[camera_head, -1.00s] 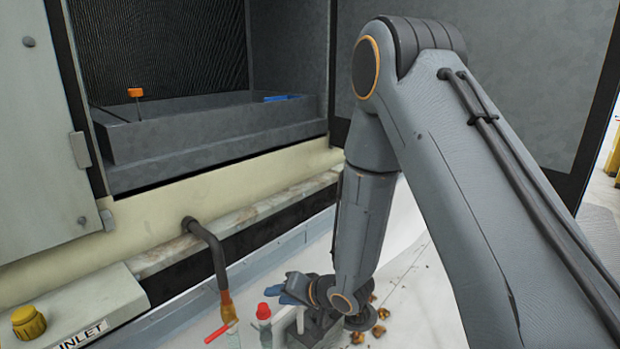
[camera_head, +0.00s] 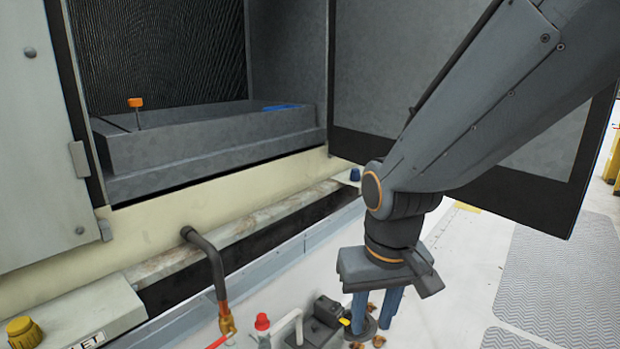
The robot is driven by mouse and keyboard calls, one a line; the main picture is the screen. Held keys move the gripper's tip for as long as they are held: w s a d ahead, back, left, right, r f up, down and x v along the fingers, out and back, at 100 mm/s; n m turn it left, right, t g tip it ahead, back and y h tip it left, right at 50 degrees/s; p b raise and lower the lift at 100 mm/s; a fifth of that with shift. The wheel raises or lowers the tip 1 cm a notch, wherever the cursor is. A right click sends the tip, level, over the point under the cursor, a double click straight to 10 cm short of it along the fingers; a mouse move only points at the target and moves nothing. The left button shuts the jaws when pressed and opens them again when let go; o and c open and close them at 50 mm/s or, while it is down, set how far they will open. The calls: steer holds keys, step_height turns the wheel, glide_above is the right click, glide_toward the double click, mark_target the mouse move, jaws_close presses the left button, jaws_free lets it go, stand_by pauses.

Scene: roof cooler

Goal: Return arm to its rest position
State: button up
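My arm comes in from the upper right, and my gripper (camera_head: 376,316) hangs from it at the lower middle right. It points down, and its two blue fingers stand apart. I see nothing held between them. The fingertips show in front of a dark round piece on the white floor; I cannot tell the gap between them.
The cooler's open bay holds a grey tray (camera_head: 215,152) with an orange-topped float (camera_head: 136,104) and a blue piece (camera_head: 281,107). An open door panel (camera_head: 390,90) is behind my arm. A bent pipe (camera_head: 212,262), a red-capped bottle (camera_head: 262,324) and a black box (camera_head: 325,316) stand low.

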steer(key=s+r+n+g, duration=0.1)
steer(key=s+r+g, duration=0.15)
steer(key=s, duration=0.45)
steer(key=d+r+m+p, duration=0.2)
steer(key=d+r+p, duration=0.7)
steer(key=p, duration=0.7)
steer(key=shift+m+t+p, duration=0.4)
steer(key=shift+t, duration=0.05)
steer(key=shift+d+f, duration=0.1)
